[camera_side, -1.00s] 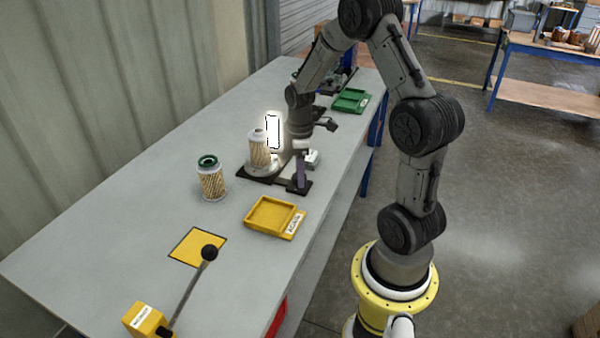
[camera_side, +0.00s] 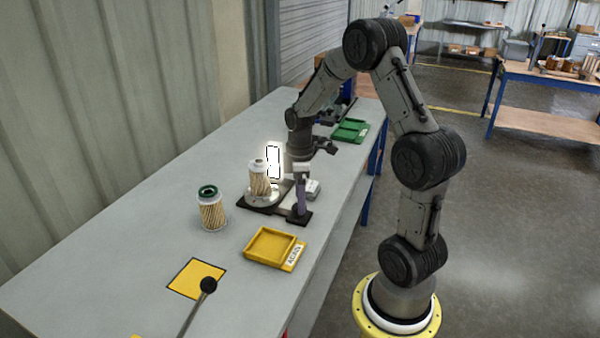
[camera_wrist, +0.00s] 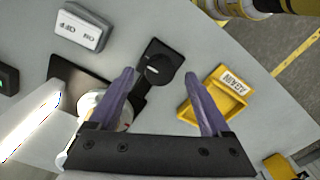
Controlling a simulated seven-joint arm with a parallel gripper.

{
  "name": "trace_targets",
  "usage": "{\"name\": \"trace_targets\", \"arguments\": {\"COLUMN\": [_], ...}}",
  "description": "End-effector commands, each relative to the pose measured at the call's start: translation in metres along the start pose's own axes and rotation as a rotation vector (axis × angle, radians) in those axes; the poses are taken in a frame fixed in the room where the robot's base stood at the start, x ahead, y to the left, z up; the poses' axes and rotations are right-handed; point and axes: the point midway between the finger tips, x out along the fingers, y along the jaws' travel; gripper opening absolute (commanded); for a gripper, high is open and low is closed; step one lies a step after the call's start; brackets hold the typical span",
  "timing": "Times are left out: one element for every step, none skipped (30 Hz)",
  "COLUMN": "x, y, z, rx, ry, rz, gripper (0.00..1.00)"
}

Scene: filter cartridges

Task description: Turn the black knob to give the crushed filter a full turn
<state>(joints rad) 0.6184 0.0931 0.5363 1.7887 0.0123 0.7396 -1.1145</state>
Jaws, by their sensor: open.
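The black knob (camera_wrist: 160,68), a round dial with a pale mark, sits on the dark base plate in the wrist view. My gripper (camera_wrist: 161,78) is open, its purple fingers on either side of the knob in that view; I cannot tell whether they touch it. In the side view my gripper (camera_side: 302,208) points down at the base's front end and hides the knob. A tan pleated filter (camera_side: 259,183) stands upright on the round plate (camera_side: 263,198) behind the gripper. In the wrist view my left finger partly hides the filter. Its crushed part cannot be made out.
A bright lit panel (camera_side: 273,161) stands behind the filter. An ON/OFF box (camera_wrist: 82,27) lies close by. A green-topped filter (camera_side: 211,210), a yellow AGAIN tray (camera_side: 289,260), a green tray (camera_side: 350,130) and a black-balled lever (camera_side: 208,285) stand around. The table's left side is clear.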

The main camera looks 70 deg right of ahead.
Motion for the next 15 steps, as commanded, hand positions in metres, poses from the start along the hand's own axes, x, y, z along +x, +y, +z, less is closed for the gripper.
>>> {"name": "trace_targets", "arguments": {"x": [-0.011,-0.018,-0.027,-0.034,-0.041,-0.050,-0.056,-0.063,-0.071,-0.076,-0.082,-0.089,-0.093,-0.097,-0.102], "y": [0.001,0.001,0.001,0.001,0.001,0.002,0.001,0.001,0.001,0.001,0.001,0.001,0.001,0.001,0.001], "z": [0.000,-0.001,-0.001,0.000,0.000,-0.001,0.000,0.000,0.000,0.000,0.000,0.000,0.000,0.000,0.000], "rx": [0.000,0.000,0.000,0.000,0.000,0.000,0.000,0.000,0.000,0.000,0.000,0.000,0.000,0.000,0.000], "ry": [0.003,0.003,0.003,0.003,0.003,0.003,0.003,0.003,0.003,0.002,0.003,0.003,0.002,0.002,0.002], "rz": [0.006,0.007,0.006,0.006,0.007,0.008,0.007,0.007,0.006,0.005,0.006,0.006,0.005,0.004,0.004], "gripper": [0.82,0.82,0.82,0.82,0.82,0.82,0.82,0.82,0.82,0.82,0.82,0.82,0.82,0.82,0.82]}}
